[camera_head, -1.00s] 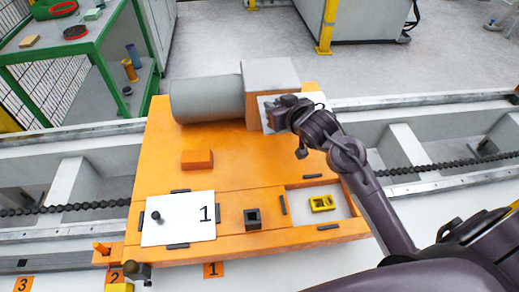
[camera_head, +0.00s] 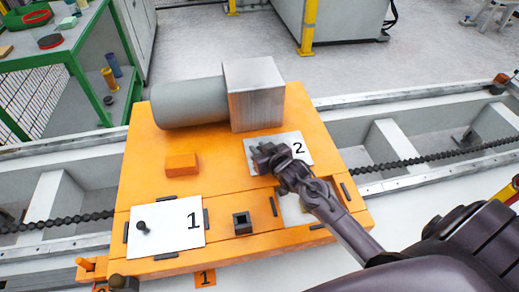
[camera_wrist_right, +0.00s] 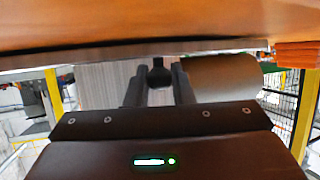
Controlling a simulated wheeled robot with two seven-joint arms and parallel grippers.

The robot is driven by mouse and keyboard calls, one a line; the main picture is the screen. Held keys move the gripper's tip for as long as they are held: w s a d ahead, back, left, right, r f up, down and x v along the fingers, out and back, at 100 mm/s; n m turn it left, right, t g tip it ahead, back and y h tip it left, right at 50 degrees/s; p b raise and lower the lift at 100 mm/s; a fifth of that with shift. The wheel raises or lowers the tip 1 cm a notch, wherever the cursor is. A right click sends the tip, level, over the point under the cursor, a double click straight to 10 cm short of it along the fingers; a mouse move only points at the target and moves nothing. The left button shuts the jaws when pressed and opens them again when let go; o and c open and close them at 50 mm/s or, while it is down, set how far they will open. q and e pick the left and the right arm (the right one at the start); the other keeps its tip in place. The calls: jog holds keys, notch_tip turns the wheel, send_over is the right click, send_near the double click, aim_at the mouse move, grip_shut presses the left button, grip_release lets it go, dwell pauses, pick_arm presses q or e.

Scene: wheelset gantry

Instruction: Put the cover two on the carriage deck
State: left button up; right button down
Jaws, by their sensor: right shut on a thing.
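Cover two (camera_head: 297,145) is a white plate marked 2, in the head view above the right part of the orange carriage deck (camera_head: 215,165). My right gripper (camera_head: 268,157) is shut on its knob; the dark knob (camera_wrist_right: 158,73) shows between the fingers in the right wrist view. The plate appears there only as a thin grey edge. Whether the plate touches the deck, I cannot tell. A pale recess (camera_head: 294,212) in the deck is partly hidden by my right arm. Cover one (camera_head: 170,238), with its black knob, lies at the deck's front left. My left gripper is not in view.
A grey cylinder (camera_head: 188,103) and a metal block (camera_head: 254,95) stand at the deck's back. An orange block (camera_head: 181,164) and a small dark square socket (camera_head: 242,224) are on the deck. Dark strips edge the cover places.

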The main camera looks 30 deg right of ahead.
jog(key=c, duration=1.3)
grip_release()
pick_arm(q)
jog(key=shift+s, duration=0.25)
pick_arm(e)
jog(key=shift+o, duration=0.2)
jog(key=shift+s+r, duration=0.1)
jog(key=shift+s, duration=0.2)
jog(key=p+v, duration=0.1)
jog(key=v, duration=0.9)
jog(key=shift+s, duration=0.2)
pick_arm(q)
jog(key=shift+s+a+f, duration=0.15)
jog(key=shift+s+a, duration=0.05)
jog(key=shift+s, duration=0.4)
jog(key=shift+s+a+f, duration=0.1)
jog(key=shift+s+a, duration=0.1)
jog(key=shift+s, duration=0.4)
pick_arm(e)
jog(key=shift+s+r, duration=0.3)
jog(key=shift+s, duration=0.15)
